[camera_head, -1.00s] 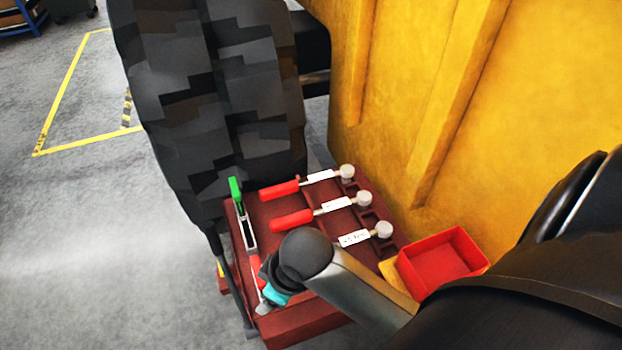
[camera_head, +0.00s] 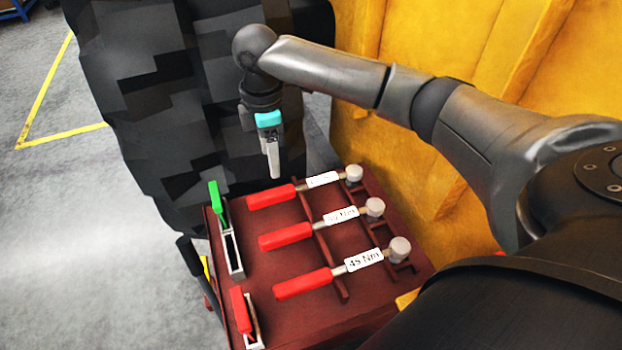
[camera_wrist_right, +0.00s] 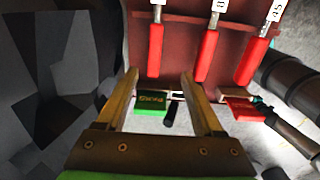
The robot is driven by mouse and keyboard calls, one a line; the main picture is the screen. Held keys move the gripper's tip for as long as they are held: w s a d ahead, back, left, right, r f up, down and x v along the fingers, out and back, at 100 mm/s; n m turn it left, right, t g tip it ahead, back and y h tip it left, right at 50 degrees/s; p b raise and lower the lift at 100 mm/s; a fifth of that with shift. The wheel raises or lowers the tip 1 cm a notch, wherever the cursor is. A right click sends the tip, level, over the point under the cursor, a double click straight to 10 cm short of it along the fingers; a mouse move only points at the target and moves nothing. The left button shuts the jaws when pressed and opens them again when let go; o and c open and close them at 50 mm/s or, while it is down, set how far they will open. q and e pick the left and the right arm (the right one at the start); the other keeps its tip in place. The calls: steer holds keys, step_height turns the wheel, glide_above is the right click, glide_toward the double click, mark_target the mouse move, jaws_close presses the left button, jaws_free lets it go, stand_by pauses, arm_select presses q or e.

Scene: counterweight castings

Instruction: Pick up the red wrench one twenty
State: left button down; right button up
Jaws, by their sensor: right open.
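Three red-handled torque wrenches lie side by side on a dark red cart top. The far one (camera_head: 271,197) has a label too small to read in the head view. The middle one (camera_head: 286,236) is also hard to read, and the near one (camera_head: 303,283) reads 45 Nm. In the right wrist view the far wrench's handle (camera_wrist_right: 156,50) is leftmost, its label mostly cut off. My right gripper (camera_head: 273,165) is above the cart's far edge, beyond the far wrench's handle end, open and empty. Its fingers (camera_wrist_right: 160,82) point toward the cart. My left gripper is not visible.
A green-tabbed holder (camera_head: 233,252) and a red-tabbed holder (camera_head: 252,328) sit along the cart's left edge. A big black tyre (camera_head: 150,100) stands behind the cart. A yellow machine body (camera_head: 450,50) rises at the right. Grey floor is clear at left.

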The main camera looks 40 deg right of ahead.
steer(key=w+d, duration=0.1)
steer(key=d, duration=0.1)
steer(key=b, duration=0.3)
glide_toward(278, 190)
steer(key=f, duration=0.5)
steer(key=shift+d+f, duration=0.15)
steer(key=shift+d, duration=0.05)
steer(key=f, duration=0.1)
steer(key=f+b, duration=0.1)
steer(key=f, duration=0.1)
steer(key=f+b, duration=0.1)
steer(key=f, duration=0.1)
steer(key=shift+a+f, duration=0.1)
steer(key=shift+a, duration=0.3)
steer(key=shift+f, duration=0.1)
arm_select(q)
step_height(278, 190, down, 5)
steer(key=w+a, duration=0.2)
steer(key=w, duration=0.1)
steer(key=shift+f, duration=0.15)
arm_select(e)
jaws_close()
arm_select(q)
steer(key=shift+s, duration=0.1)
